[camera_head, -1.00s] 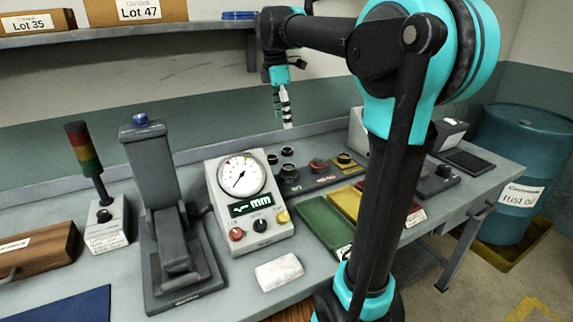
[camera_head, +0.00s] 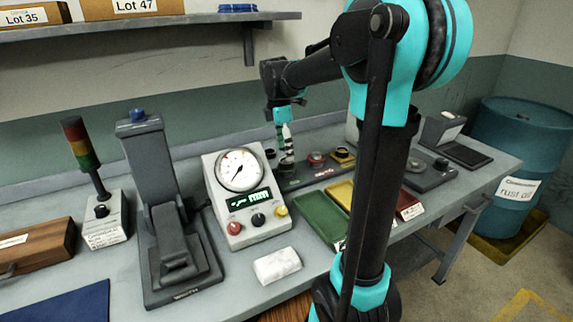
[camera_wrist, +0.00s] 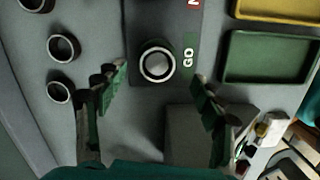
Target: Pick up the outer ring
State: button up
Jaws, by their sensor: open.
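My gripper (camera_wrist: 157,92) is open, with its two green-padded fingers apart and nothing between them. In the wrist view a dark ring with a pale rim (camera_wrist: 156,62) sits around a light round centre on a grey plate marked GO. It lies ahead of the gap between the fingers, and no finger visibly touches it. Several other dark rings, such as this one (camera_wrist: 62,47), stand on the bench to the left. The frames do not settle which is the outer ring. In the head view my gripper (camera_head: 286,143) is low over the back of the bench and partly hides the GO spot.
A dial gauge box (camera_head: 247,208) stands left of my gripper, with a grey press-like stand (camera_head: 160,200) farther left. Green (camera_head: 318,218) and yellow (camera_head: 342,194) trays lie to the right. A white block (camera_head: 277,265) lies in front.

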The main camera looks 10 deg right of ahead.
aim_at(286, 162)
jog(key=shift+w+d+f, duration=0.1)
jog(key=shift+f, duration=0.9)
jog(key=shift+w+d+f, duration=0.1)
jog(key=shift+f, duration=0.85)
jog(key=shift+c, duration=0.5)
jog(key=c, duration=1.3)
jog(key=shift+c, duration=0.2)
